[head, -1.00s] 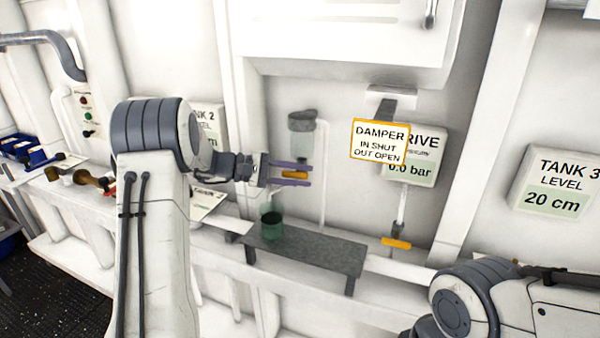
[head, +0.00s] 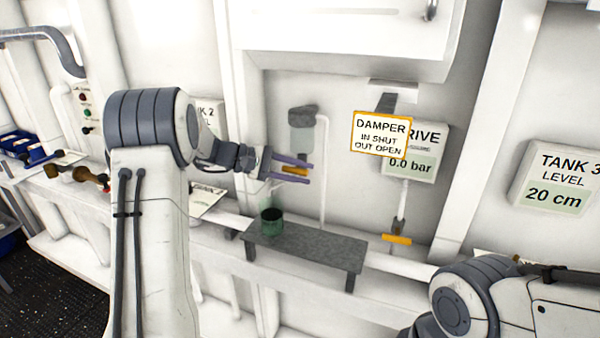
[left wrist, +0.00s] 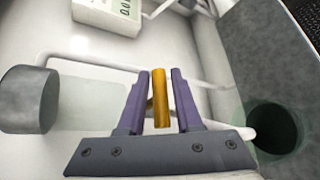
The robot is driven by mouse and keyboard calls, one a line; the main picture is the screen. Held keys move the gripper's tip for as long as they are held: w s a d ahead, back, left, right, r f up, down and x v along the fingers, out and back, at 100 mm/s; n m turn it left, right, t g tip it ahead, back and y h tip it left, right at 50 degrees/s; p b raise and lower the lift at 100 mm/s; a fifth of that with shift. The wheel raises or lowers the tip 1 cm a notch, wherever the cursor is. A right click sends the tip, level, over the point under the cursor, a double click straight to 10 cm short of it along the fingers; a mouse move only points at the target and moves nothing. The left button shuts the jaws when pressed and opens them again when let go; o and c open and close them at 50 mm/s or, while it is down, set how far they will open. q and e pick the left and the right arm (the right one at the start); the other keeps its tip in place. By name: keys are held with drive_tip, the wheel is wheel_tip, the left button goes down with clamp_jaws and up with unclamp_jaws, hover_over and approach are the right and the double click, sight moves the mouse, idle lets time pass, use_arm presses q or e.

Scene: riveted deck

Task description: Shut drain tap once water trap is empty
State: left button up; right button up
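The water trap (head: 303,133) hangs on the back wall, a translucent bowl under a grey cap. Its bowl (left wrist: 95,98) also shows at left in the left wrist view; I cannot tell any water level in it. The drain tap's yellow handle (head: 294,170) is below the bowl. My left gripper (head: 300,170) is around the handle, one purple finger on each side. In the left wrist view the handle (left wrist: 161,98) stands between the fingers, with narrow gaps. A green translucent cup (head: 271,224) stands below with dark liquid inside. My right gripper is out of view.
The cup is on a grey shelf (head: 315,250). A yellow-edged damper sign (head: 381,134) partly covers the drive pressure display (head: 412,163), which seems to read 0.0 bar. A second yellow handle (head: 397,239) hangs below it. A pale pipe (head: 322,180) runs down beside the trap.

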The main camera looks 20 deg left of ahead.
use_arm(q)
drive_tip(key=b+v, duration=0.3)
drive_tip(key=v, duration=0.7)
drive_tip(key=shift+a, duration=0.2)
drive_tip(key=shift+s+r, duration=0.1)
drive_tip(key=s+d+f+m+g+y, duration=0.25)
drive_tip(key=s+d+g, duration=0.2)
drive_tip(key=d, duration=0.65)
drive_tip(key=s+d+f+m+g+y, duration=0.2)
drive_tip(key=s+d+f+m+g, duration=0.3)
drive_tip(key=d, duration=0.6)
drive_tip(key=s+d+f+m+t+y, duration=0.1)
drive_tip(key=s+f+m+y, duration=0.1)
drive_tip(key=s, duration=0.5)
drive_tip(key=s+d+f+m+t+y, duration=0.1)
drive_tip(key=s+f+m+y, duration=0.1)
drive_tip(key=s+m, duration=0.3)
drive_tip(key=s+d+f+m+t+y, duration=0.1)
drive_tip(key=s+d+f+m+y, duration=0.1)
drive_tip(key=s, duration=0.8)
wheel_tip(320, 180, down, 2)
drive_tip(key=shift+s+f+m+y, duration=0.1)
drive_tip(key=shift+s+m+y, duration=0.15)
drive_tip(key=shift+m+y, duration=0.5)
